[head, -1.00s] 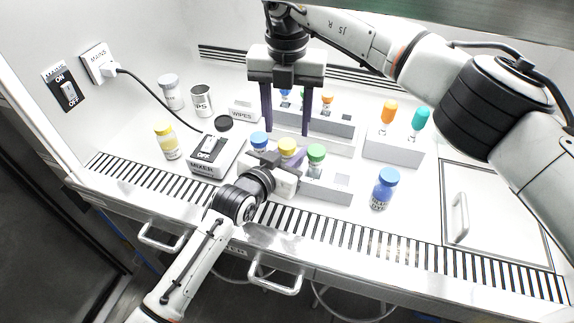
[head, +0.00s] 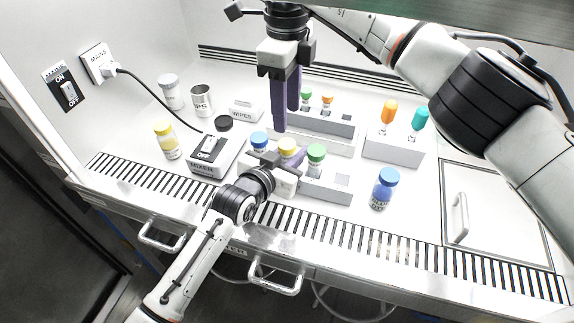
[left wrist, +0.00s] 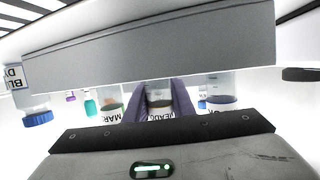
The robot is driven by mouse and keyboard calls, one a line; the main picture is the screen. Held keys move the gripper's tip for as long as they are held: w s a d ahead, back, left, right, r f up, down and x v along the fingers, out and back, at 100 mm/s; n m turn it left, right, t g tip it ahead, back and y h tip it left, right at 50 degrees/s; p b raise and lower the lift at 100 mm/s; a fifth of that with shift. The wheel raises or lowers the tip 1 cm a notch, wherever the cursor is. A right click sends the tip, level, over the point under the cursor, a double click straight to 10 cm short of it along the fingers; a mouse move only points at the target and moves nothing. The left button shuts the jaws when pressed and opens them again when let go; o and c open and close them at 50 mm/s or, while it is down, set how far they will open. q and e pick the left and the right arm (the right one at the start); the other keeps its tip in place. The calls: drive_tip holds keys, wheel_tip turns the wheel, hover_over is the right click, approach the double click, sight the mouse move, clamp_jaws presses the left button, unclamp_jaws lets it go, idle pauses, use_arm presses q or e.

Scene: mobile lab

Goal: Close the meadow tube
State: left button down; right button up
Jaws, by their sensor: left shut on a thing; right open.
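The meadow tube (left wrist: 160,97), its label partly readable, stands between my left gripper's purple fingers in the left wrist view. My left gripper (head: 290,160) is shut on it at the front rack (head: 328,190). In the head view this is the middle tube, with a yellow cap (head: 287,144) on top. Whether the cap is tight cannot be told. A blue-capped tube (head: 259,141) stands to its left and a green-capped tube (head: 316,153) to its right. My right gripper (head: 286,119) is open and empty, pointing down above and behind the yellow cap.
The mixer (head: 205,168) is left of the rack, a blue-capped bottle (head: 383,190) right of it. Behind stand a rear rack (head: 335,127) with small capped items and a grey block (head: 393,149) with orange and teal droppers. A yellow-capped bottle (head: 167,142) stands far left.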

sight(287, 143)
drive_tip(key=shift+r+n, duration=0.1)
drive_tip(key=shift+n, duration=0.3)
drive_tip(key=shift+f, duration=4.05)
drive_tip(key=c, duration=1.1)
drive_tip(key=o, duration=1.2)
drive_tip(key=shift+o, duration=0.2)
